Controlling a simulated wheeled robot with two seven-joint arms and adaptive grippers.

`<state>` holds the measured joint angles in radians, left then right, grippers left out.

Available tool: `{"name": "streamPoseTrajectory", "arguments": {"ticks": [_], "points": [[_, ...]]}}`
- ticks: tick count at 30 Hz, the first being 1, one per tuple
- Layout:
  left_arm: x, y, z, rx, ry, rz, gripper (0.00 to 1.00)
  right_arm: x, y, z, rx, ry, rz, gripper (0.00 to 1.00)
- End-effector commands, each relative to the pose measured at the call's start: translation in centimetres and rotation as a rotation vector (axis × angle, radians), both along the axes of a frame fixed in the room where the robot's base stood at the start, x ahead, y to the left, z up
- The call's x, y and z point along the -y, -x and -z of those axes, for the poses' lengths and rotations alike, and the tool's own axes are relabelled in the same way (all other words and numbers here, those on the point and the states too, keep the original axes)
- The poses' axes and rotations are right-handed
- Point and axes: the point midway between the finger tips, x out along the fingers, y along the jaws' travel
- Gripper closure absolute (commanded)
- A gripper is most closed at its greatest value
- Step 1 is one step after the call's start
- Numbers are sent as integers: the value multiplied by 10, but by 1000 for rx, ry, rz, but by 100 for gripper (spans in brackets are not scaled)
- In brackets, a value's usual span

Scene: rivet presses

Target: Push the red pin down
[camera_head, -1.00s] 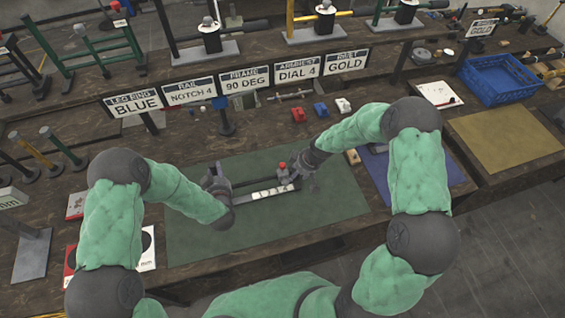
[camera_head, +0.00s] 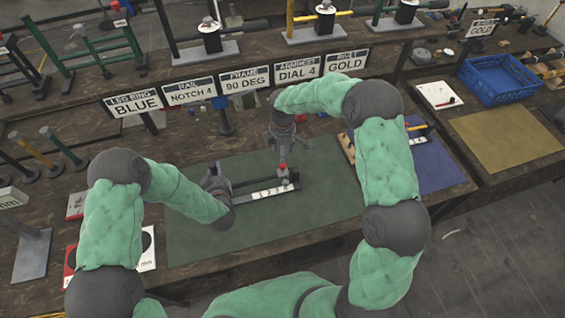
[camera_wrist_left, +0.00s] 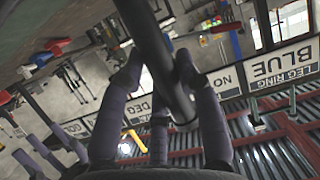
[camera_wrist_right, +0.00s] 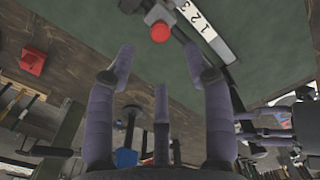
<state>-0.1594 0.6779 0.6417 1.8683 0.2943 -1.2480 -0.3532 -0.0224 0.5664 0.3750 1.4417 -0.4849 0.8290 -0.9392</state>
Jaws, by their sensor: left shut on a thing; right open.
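The red pin (camera_head: 282,167) stands on a small grey slider block (camera_head: 283,177) at the right end of a dark rail with a white numbered strip (camera_head: 262,191). The right wrist view shows the pin's red top (camera_wrist_right: 160,32) above the numbers. My left gripper (camera_head: 214,182) is shut on the rail's black bar at its left end; the left wrist view shows the bar (camera_wrist_left: 155,60) between its fingers. My right gripper (camera_head: 287,138) is open and empty, pointing down just behind the pin, apart from it. How deep the pin sits is hard to tell.
The rail lies over a green mat (camera_head: 330,195). A row of label signs (camera_head: 247,80) stands behind. A blue mat (camera_head: 432,170) lies to the right, and a blue crate (camera_head: 498,78) is farther right. The green mat's front is clear.

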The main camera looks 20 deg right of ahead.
Motion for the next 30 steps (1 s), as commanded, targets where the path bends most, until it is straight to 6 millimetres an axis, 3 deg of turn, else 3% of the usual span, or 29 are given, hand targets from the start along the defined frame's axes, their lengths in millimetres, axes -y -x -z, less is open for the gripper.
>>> {"name": "streamPoseTrajectory", "arguments": {"ticks": [6,12,26,30], "points": [[0,-1,-1,3,1,0,100,0,1,42,-3,-1,0,48],[0,-1,-1,3,1,0,100,0,0,67,-1,0,1,48],[0,-1,-1,3,1,0,100,0,0,79,1,-1,1,48],[0,-1,-1,3,1,0,100,0,0,79,1,-1,1,85]]}}
